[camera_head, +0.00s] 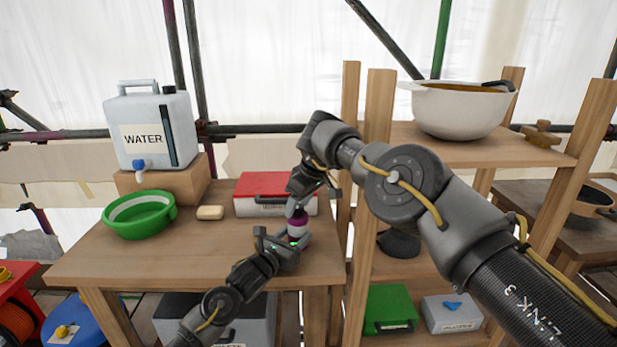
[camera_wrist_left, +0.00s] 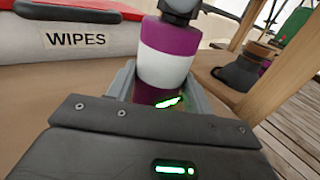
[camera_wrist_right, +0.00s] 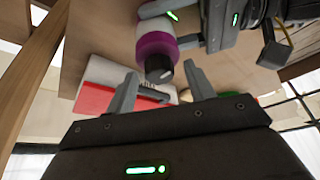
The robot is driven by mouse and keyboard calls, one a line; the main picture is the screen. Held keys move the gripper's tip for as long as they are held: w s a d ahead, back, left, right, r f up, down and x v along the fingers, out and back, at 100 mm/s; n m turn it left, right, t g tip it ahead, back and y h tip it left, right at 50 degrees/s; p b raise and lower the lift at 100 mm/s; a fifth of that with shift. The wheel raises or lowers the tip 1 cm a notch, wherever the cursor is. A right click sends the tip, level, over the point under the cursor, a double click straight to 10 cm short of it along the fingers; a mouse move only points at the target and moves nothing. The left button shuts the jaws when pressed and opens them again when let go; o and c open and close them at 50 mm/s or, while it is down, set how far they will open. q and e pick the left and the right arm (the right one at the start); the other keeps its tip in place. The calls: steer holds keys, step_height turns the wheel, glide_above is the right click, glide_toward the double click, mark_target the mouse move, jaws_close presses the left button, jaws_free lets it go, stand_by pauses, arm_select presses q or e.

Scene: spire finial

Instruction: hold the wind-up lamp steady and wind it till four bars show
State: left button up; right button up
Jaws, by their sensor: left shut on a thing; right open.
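The wind-up lamp (camera_head: 299,222) stands upright at the front right of the wooden table, a purple cylinder with a white band and a dark knob on top. My left gripper (camera_head: 287,247) is shut around its lower part; the left wrist view shows the lamp (camera_wrist_left: 168,55) between the fingers. A green lit patch (camera_wrist_left: 170,102) shows low on the lamp, its bars too small to count. My right gripper (camera_head: 299,203) is open above the lamp. In the right wrist view the dark knob (camera_wrist_right: 159,69) lies just beyond the gap between the open fingers (camera_wrist_right: 161,88).
A red-lidded wipes box (camera_head: 270,193) sits just behind the lamp. A soap bar (camera_head: 210,212), a green basin (camera_head: 139,215) and a water container (camera_head: 152,125) stand to the left. A shelf post (camera_head: 358,200) rises close to the right. The table's front left is clear.

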steer(key=shift+s+m, duration=0.1)
steer(key=shift+m, duration=0.7)
steer(key=v, duration=1.2)
steer(key=shift+s+a+t, duration=0.25)
steer(key=shift+a+t, duration=0.05)
steer(key=shift+t, duration=0.1)
